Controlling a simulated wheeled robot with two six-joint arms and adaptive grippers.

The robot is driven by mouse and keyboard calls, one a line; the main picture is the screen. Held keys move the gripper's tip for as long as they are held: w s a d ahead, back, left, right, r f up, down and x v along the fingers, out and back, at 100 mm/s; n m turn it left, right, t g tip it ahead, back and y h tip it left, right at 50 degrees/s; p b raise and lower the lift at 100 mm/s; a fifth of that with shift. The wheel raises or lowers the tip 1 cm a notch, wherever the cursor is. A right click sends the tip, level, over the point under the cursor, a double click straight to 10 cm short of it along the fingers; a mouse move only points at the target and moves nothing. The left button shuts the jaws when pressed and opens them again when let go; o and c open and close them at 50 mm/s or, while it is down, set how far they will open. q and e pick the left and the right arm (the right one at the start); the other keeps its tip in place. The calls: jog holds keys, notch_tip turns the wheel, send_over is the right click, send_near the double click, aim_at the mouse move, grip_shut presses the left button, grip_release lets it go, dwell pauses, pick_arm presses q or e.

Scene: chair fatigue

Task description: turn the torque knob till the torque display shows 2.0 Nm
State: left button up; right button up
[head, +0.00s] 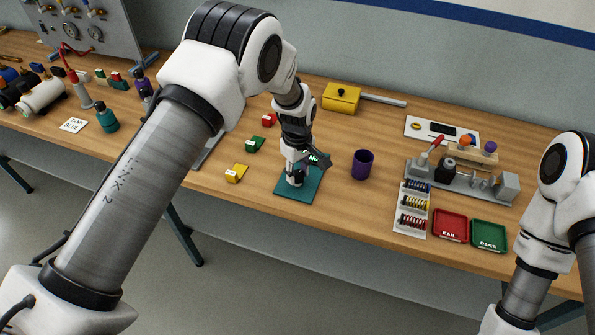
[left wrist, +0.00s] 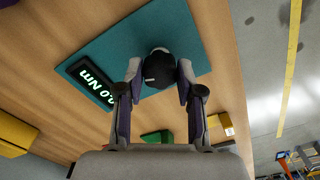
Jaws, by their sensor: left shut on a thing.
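The black torque knob (left wrist: 158,69) stands on a teal plate (left wrist: 108,42) in the left wrist view. The teal plate also shows in the head view (head: 312,187). My left gripper (left wrist: 159,75) is shut on the knob, one finger on each side. The gripper also shows over the plate in the head view (head: 296,175), where it hides most of the knob. The torque display (left wrist: 90,82) lies beside the knob, tilted in the picture. Its lit digits end in ".0 Nm"; I cannot read the first digit. My right gripper is out of view.
Yellow (head: 236,173), green (head: 255,144) and red (head: 269,120) blocks lie left of the plate. A purple cup (head: 363,164) stands to its right. Farther right are a spring tray (head: 411,222), a red tray (head: 450,226) and a green tray (head: 488,235). Table between plate and cup is clear.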

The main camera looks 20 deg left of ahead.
pick_arm(q)
jog(key=shift+s+f+m, duration=0.15)
jog(key=shift+m, duration=0.15)
jog(key=m, duration=0.3)
jog(key=shift+f+b, duration=0.1)
jog(key=shift+b, duration=0.3)
jog(key=m, duration=0.5)
jog(key=shift+s+m, duration=0.1)
jog(key=shift+m, duration=0.3)
jog(key=m, duration=1)
jog(key=shift+m, duration=0.3)
jog(key=o, duration=1.2)
jog(key=shift+c, duration=0.2)
